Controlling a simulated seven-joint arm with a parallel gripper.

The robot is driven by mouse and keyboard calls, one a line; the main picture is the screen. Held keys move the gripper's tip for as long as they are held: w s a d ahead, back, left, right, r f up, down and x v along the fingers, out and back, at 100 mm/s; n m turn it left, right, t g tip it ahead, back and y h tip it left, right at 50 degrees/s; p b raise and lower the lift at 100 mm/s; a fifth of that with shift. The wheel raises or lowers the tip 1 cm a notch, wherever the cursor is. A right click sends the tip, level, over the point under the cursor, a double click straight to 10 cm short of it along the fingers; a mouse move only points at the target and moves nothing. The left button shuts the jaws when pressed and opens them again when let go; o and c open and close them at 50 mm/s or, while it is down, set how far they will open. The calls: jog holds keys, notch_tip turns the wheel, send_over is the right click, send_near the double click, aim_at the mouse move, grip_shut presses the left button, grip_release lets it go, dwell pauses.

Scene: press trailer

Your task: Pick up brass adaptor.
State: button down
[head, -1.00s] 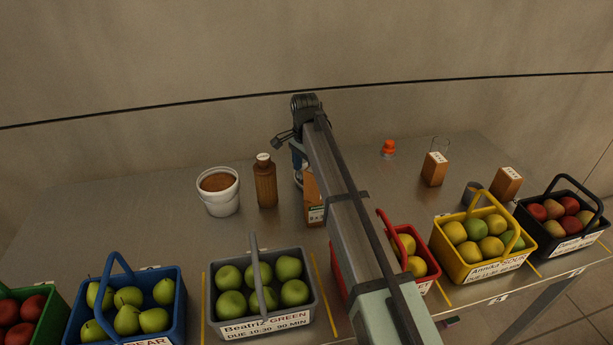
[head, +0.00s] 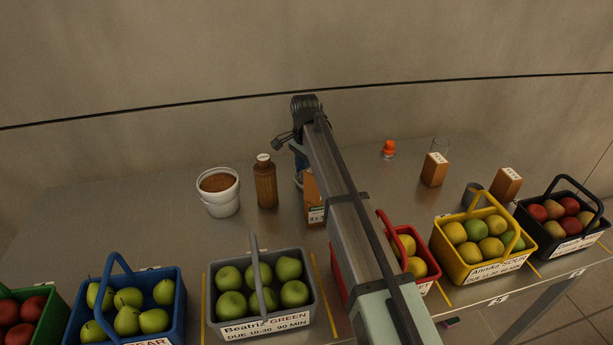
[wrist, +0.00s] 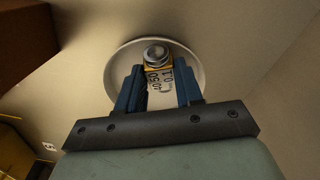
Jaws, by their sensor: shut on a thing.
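The brass adaptor (wrist: 156,55) shows in the wrist view as a small yellowish piece with a round silvery metal top. A pale tag with printed digits hangs over its near side. My gripper (wrist: 160,78) has its blue fingers shut on it, one on each side. Behind it lies a round white dish (wrist: 122,62); I cannot tell whether the adaptor touches the dish. In the head view my gripper (head: 299,166) is low over the table's middle, mostly behind my own arm, and the adaptor is hidden there.
A brown bottle (head: 265,185) and a white bucket (head: 220,196) stand left of my gripper. A brown carton (head: 313,205) is close in front. An orange-capped item (head: 389,149) and more cartons (head: 434,170) stand right. Fruit baskets (head: 262,328) line the front edge.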

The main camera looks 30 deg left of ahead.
aim_at(301, 174)
jog(key=shift+r, duration=0.1)
notch_tip(301, 174, up, 10)
jog(key=s+t, duration=0.1)
jog(key=s, duration=0.1)
jog(key=d+f+n+t, duration=0.1)
jog(key=d+n+t, duration=0.2)
jog(key=d+n, duration=0.15)
jog(key=shift+m, duration=0.35)
jog(key=shift+s+f+x, duration=0.1)
jog(key=shift+s+x, duration=0.25)
jog(key=shift+x, duration=1.15)
jog(key=shift+s+f+x, duration=0.15)
jog(key=shift+s+x, duration=0.2)
jog(key=shift+x, duration=1.1)
jog(key=shift+s+f+x, duration=0.1)
jog(key=shift+s+x, duration=0.2)
jog(key=shift+x, duration=1.2)
jog(key=shift+f, duration=0.5)
jog(key=c, duration=0.7)
grip_release()
jog(key=shift+c, duration=0.2)
